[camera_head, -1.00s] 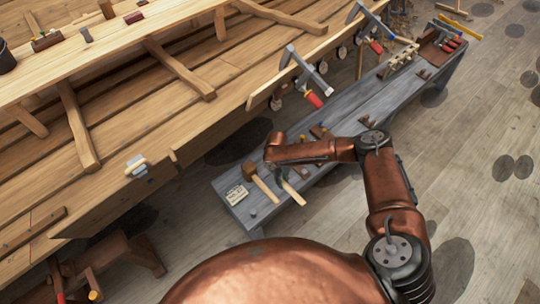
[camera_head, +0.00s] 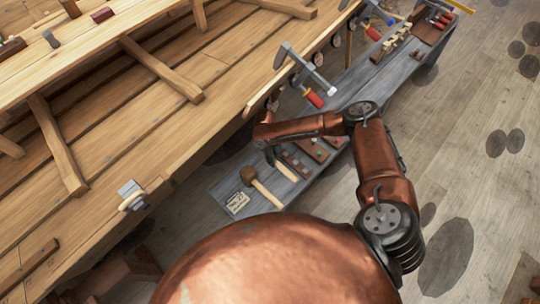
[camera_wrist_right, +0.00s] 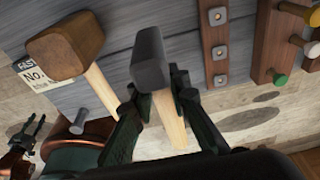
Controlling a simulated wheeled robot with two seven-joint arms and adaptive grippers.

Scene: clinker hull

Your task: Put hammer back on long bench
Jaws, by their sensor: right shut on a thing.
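The hammer has a dark grey head (camera_wrist_right: 150,62) and a pale wooden handle (camera_wrist_right: 171,120). My right gripper (camera_wrist_right: 160,98) is shut on the handle just below the head, over the long bench. In the head view my right gripper (camera_head: 268,152) hides most of the head, and the handle (camera_head: 287,172) sticks out beside it. The long bench (camera_head: 352,88) is blue-grey and runs from lower left to upper right. I cannot tell whether the hammer touches the bench.
A brown-headed mallet (camera_head: 267,193) lies beside the hammer, near a label card (camera_head: 237,202) at the bench's near end. Wooden tool racks (camera_head: 312,150) lie on the other side. Clamps (camera_head: 303,70) stand along the hull's edge (camera_head: 200,120) above the bench.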

